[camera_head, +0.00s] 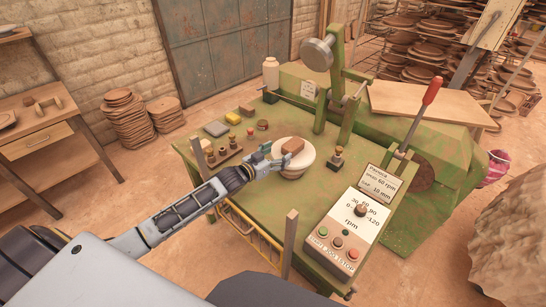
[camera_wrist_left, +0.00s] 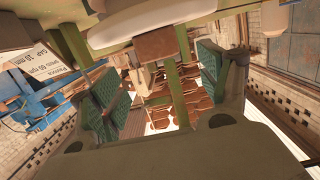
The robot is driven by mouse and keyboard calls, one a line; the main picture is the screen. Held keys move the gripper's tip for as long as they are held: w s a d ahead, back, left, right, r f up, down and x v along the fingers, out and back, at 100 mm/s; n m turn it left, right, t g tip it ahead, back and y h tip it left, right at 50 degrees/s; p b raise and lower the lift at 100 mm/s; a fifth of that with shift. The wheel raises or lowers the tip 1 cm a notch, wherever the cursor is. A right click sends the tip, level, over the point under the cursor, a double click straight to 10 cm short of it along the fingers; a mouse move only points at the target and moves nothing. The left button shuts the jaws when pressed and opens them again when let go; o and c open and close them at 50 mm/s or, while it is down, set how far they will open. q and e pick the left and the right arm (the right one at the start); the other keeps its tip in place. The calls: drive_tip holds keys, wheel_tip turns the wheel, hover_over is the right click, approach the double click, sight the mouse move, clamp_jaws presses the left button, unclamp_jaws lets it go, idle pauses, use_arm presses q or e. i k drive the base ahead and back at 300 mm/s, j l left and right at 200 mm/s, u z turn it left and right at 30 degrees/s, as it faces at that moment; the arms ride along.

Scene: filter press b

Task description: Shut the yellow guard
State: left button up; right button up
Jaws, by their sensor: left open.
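The yellow guard (camera_head: 251,236) is a railed yellow frame hanging low along the front edge of the green machine table, partly behind my left arm. A post with a wooden-looking top (camera_head: 290,243) stands at its right end. My left gripper (camera_head: 272,157) is open, above the table and well above the guard, beside a brown block (camera_head: 292,146) on a round white disc (camera_head: 300,163). In the left wrist view the two teal-padded fingers (camera_wrist_left: 163,72) are spread wide, with the brown block (camera_wrist_left: 158,45) beyond them. Contact cannot be told. My right gripper is not in view.
The table (camera_head: 310,205) carries small blocks and knobs at the left, a control box (camera_head: 345,230) at the front right and a red-handled lever (camera_head: 420,115). A round-headed upright arm (camera_head: 330,75) rises behind the disc. Floor is open left of the table.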

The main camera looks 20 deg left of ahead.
sight(254, 226)
drive_tip(key=u, duration=1.1)
